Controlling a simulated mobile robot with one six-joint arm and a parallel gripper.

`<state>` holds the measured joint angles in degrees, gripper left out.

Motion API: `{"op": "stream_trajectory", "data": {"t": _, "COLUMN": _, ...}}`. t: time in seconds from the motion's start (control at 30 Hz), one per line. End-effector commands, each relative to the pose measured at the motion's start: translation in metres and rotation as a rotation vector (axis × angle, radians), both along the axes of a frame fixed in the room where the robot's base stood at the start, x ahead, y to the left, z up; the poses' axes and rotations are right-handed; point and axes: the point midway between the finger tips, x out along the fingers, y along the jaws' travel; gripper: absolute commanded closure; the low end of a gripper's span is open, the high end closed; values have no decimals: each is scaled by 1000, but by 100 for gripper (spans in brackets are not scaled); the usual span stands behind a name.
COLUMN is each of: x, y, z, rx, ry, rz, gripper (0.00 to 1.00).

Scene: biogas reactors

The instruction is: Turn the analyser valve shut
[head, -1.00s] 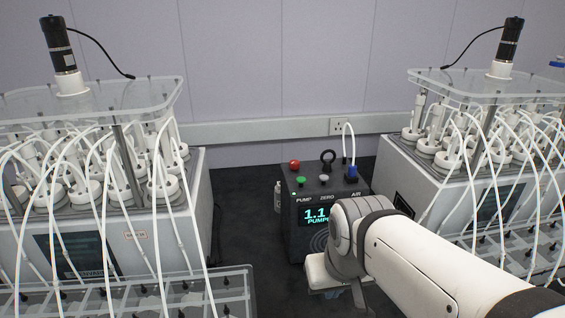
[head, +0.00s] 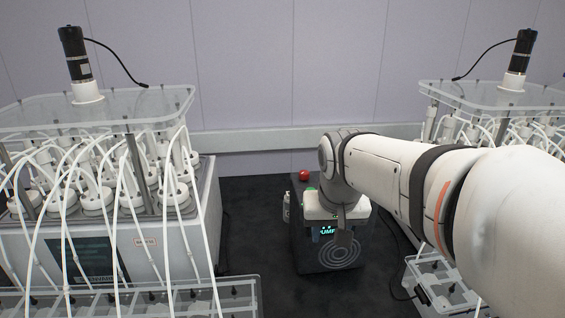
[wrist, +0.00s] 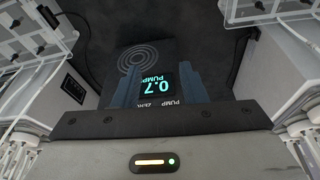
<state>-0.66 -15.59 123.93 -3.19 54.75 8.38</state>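The analyser is a dark box (head: 305,252) on the black bench between two reactor units. Its lit display shows in the wrist view (wrist: 156,86), upside down, reading 0.7 PUMP. My gripper (head: 341,238) hangs over the analyser's front and covers part of its top and display. In the wrist view its two blue-grey fingers (wrist: 158,74) stand apart on either side of the display, with nothing seen between them. A red knob (head: 304,175) shows at the analyser's back left. The blue valve knob and tube on top are hidden behind my arm.
A reactor unit with many white tubes (head: 120,245) stands at left, another (head: 500,100) at right, partly behind my arm. A small bottle (head: 286,207) stands left of the analyser. Clear racks (head: 215,290) lie in front. Bare bench shows left of the analyser.

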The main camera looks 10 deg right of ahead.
Motion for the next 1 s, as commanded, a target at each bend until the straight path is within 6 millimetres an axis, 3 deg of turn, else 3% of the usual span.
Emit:
{"op": "stream_trajectory", "data": {"t": 0.03, "x": 24, "y": 0, "z": 9, "rx": -3, "ry": -3, "rz": -18, "gripper": 57}}
{"op": "stream_trajectory", "data": {"t": 0.2, "x": 94, "y": -1, "z": 31, "rx": -8, "ry": -23, "rz": -88, "gripper": 49}}
{"op": "stream_trajectory", "data": {"t": 0.53, "x": 219, "y": 4, "z": 47, "rx": -15, "ry": -68, "rz": -221, "gripper": 49}}
{"op": "stream_trajectory", "data": {"t": 0.7, "x": 254, "y": 5, "z": 46, "rx": -14, "ry": -87, "rz": -266, "gripper": 49}}
{"op": "stream_trajectory", "data": {"t": 0.87, "x": 266, "y": 5, "z": 43, "rx": -14, "ry": -92, "rz": -282, "gripper": 49}}
{"op": "stream_trajectory", "data": {"t": 1.0, "x": 272, "y": 2, "z": 29, "rx": -15, "ry": -90, "rz": -283, "gripper": 49}}
